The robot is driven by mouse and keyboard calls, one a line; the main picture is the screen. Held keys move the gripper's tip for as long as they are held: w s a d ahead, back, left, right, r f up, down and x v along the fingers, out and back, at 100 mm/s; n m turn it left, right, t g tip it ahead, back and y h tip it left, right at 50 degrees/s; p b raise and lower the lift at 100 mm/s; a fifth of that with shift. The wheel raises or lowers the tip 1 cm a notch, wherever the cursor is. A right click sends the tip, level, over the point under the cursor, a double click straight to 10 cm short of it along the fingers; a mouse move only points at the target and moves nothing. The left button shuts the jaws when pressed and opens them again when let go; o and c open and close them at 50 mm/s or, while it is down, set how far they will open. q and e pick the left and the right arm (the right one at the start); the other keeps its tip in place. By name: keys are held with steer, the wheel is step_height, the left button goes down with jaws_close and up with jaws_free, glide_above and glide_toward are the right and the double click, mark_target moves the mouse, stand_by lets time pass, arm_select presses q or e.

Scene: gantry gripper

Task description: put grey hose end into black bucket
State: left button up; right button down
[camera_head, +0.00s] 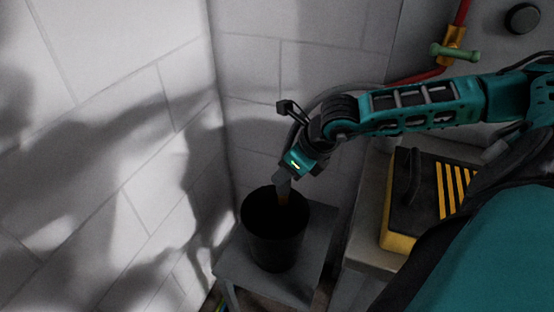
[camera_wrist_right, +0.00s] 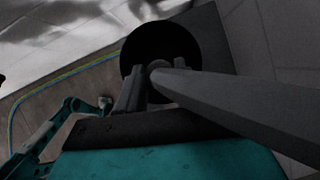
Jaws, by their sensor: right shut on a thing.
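The black bucket (camera_head: 275,232) stands upright on a small grey stool in the corner; its dark opening also shows in the wrist view (camera_wrist_right: 190,42). My right gripper (camera_head: 283,184) is at the bucket's mouth, pointing down. It is shut on the grey hose (camera_wrist_right: 225,98), which crosses the wrist view from lower right to between the fingers (camera_wrist_right: 147,90). A small brownish tip (camera_head: 284,198) shows under the fingers, over the dark opening. How deep it reaches is hard to tell. A teal arm part at lower left of the wrist view seems mine; its gripper state is unclear.
The grey stool (camera_head: 230,258) stands close to the block walls. A yellow and black case (camera_head: 420,195) lies on a grey surface to the right. A red pipe with a green-handled valve (camera_head: 455,52) is on the back wall. A yellow-blue line (camera_wrist_right: 45,82) runs along the floor.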

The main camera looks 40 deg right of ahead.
steer(key=shift+f, duration=0.8)
steer(key=shift+f+b, duration=0.45)
steer(key=shift+f, duration=0.15)
arm_select(q)
steer(key=shift+w+d+r+h, duration=0.2)
steer(key=shift+w+d+h, duration=0.1)
steer(key=shift+w+d, duration=0.15)
arm_select(e)
steer(key=c, duration=0.7)
jaws_free()
arm_select(q)
steer(key=shift+s+a+f, duration=0.1)
steer(key=shift+s, duration=0.05)
arm_select(e)
steer(key=shift+o, duration=0.2)
